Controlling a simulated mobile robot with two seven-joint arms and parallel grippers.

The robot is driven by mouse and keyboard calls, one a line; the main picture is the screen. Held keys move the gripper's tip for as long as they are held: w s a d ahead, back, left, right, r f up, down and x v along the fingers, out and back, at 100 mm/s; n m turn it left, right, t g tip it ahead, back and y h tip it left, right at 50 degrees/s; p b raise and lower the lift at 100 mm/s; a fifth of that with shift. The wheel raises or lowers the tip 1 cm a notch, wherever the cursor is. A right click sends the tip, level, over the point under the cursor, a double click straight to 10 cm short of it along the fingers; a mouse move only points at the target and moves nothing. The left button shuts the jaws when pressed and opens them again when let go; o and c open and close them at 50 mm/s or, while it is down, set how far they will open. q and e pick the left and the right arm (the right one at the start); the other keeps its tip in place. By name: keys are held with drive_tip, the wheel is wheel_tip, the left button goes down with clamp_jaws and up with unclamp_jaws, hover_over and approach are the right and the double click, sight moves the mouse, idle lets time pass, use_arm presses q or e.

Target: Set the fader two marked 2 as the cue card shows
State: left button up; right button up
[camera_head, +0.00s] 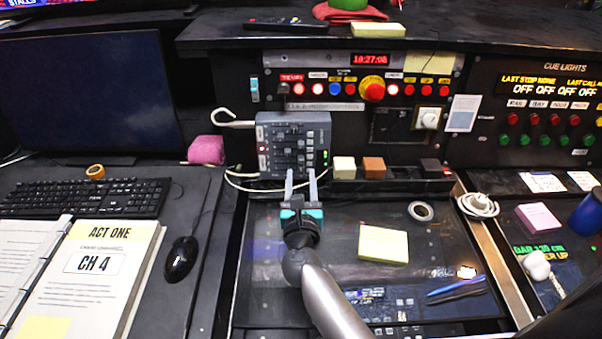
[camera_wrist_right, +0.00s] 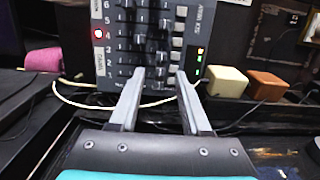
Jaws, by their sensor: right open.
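The grey fader box (camera_head: 293,145) stands upright at the back of the desk, with several dark fader knobs on its face. In the right wrist view the fader box (camera_wrist_right: 188,32) shows a column of numerals down its left side, a red light and a few small lights. I cannot tell which knob is the one marked 2. My right gripper (camera_head: 300,176) is open and empty, its fingers pointing at the box's lower part. In the wrist view its fingertips (camera_wrist_right: 160,76) overlap the lower knobs; contact cannot be told. A white card (camera_head: 463,113) is unreadable. My left gripper is out of view.
A cream block (camera_head: 344,167) and a brown block (camera_head: 374,167) stand right of the box. A pink object (camera_head: 206,149) and a white cable hook lie left. An open binder (camera_head: 95,265) reads CH 4.

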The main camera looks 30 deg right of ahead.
drive_tip(key=shift+x, duration=0.8)
clamp_jaws()
idle(1.0)
